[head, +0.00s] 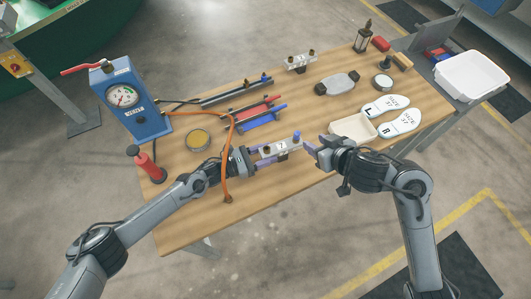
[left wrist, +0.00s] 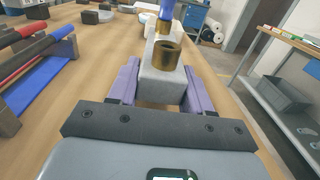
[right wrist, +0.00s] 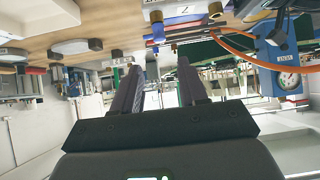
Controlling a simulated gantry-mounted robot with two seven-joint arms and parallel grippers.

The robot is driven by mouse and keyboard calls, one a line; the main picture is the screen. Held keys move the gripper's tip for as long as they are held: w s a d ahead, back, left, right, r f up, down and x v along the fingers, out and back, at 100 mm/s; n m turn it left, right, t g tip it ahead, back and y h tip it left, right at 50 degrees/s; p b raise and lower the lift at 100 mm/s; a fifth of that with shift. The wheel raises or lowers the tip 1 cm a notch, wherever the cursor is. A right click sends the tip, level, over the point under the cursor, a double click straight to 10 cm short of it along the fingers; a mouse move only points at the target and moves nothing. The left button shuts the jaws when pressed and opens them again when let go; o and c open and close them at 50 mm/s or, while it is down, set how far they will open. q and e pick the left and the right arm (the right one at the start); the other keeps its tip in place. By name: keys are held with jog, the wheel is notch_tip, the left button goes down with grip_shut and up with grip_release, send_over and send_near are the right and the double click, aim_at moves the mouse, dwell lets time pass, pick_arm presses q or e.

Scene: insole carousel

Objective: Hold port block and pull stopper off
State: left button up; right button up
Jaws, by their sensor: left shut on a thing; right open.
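The port block (head: 281,147) is pale grey, marked 7, with brass ports on top; it also shows in the left wrist view (left wrist: 161,88). The blue stopper (head: 297,135) sits upright on the port at its right end, and shows at the top of the left wrist view (left wrist: 167,9). My left gripper (head: 268,154) is shut on the block, with purple fingers along its sides. My right gripper (head: 309,149) is open and empty, just right of the stopper and apart from it. In the right wrist view the stopper (right wrist: 158,33) is beyond the open fingers.
A cream tray (head: 352,129) and insoles (head: 399,122) lie right of my right gripper. Red and blue bars (head: 262,117) in holders lie behind the block. An orange hose (head: 226,165) loops over my left arm near a gauge box (head: 128,100). A second block (head: 300,62) stands at the back.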

jog(key=shift+o, duration=0.5)
jog(key=shift+w+d, duration=0.1)
jog(key=shift+w, duration=0.2)
jog(key=w+d+m+h, duration=0.3)
jog(key=w+m+h, duration=0.1)
jog(key=w+m, duration=0.35)
jog(key=m+g+h, duration=0.1)
jog(key=m+g, duration=0.8)
jog(key=m, duration=0.2)
send_over(297, 133)
jog(key=d, duration=0.1)
jog(key=shift+w+f, duration=0.4)
jog(key=shift+f, duration=0.35)
jog(key=shift+s+a, duration=0.35)
jog(key=shift+a, duration=0.1)
jog(key=shift+f, duration=3.1)
